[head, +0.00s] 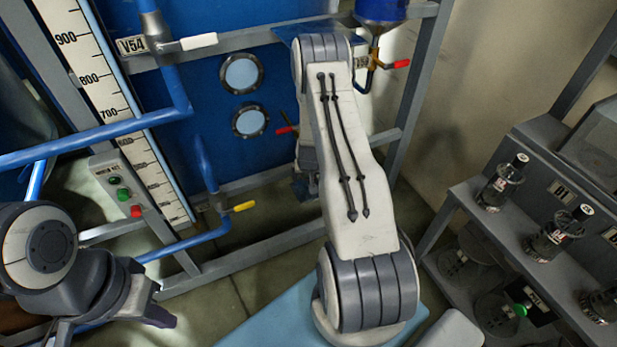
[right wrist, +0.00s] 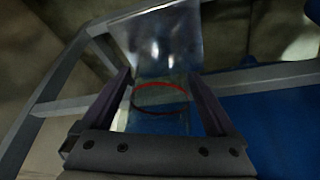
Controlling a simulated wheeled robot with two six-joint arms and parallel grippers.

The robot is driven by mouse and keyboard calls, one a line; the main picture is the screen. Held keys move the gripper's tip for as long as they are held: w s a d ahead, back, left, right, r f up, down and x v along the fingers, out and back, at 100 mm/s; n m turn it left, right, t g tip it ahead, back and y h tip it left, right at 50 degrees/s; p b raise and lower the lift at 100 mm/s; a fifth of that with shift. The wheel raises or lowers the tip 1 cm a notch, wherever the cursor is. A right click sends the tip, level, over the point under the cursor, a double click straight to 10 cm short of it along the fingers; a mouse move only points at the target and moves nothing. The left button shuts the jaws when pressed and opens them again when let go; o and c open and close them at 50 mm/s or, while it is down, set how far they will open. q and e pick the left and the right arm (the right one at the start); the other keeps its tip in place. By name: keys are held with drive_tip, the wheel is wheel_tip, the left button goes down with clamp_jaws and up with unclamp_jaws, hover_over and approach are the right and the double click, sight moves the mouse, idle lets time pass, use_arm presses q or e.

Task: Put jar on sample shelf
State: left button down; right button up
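A clear glass jar with a red ring (right wrist: 160,86) is between the fingers of my right gripper (right wrist: 163,80) in the right wrist view. The fingers stand wide apart; whether they touch the jar is unclear. In the head view, my right arm hides most of that gripper, and the jar cannot be made out. My left gripper (head: 150,308) is at the lower left, apart from the jar; its finger opening is not clear. The sample shelf (head: 468,190) is a grey rack at the right.
The blue apparatus (head: 270,75) stands behind my right arm in a grey frame (head: 408,110). Pipes and valves with white, red and yellow handles (head: 243,207) project from it. A graduated scale (head: 100,75) and button box (head: 122,185) are at the left.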

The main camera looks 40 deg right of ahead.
drive_tip(key=shift+r, duration=0.2)
drive_tip(key=p+v, duration=0.2)
drive_tip(key=v, duration=1)
drive_tip(key=a+r+n+y, duration=0.15)
drive_tip(key=a+r, duration=0.25)
drive_tip(key=a, duration=0.4)
drive_tip(key=s+a+r+n+y, duration=0.1)
drive_tip(key=a+r+n, duration=0.25)
drive_tip(key=a, duration=0.45)
drive_tip(key=a+r+n+y, duration=0.1)
drive_tip(key=a+r, duration=0.3)
drive_tip(key=a, duration=0.4)
drive_tip(key=s+a+r+n+g+y, duration=0.15)
drive_tip(key=s+a+r+n, duration=0.35)
drive_tip(key=s+a, duration=0.5)
drive_tip(key=s+a+r+n+g+h, duration=0.1)
drive_tip(key=s+r+n+g, duration=0.1)
drive_tip(key=s, duration=1.1)
wheel_tip(320, 180, up, 2)
drive_tip(key=shift+s+a+r+n, duration=0.15)
drive_tip(key=shift+a+n, duration=0.2)
drive_tip(key=shift+n, duration=0.45)
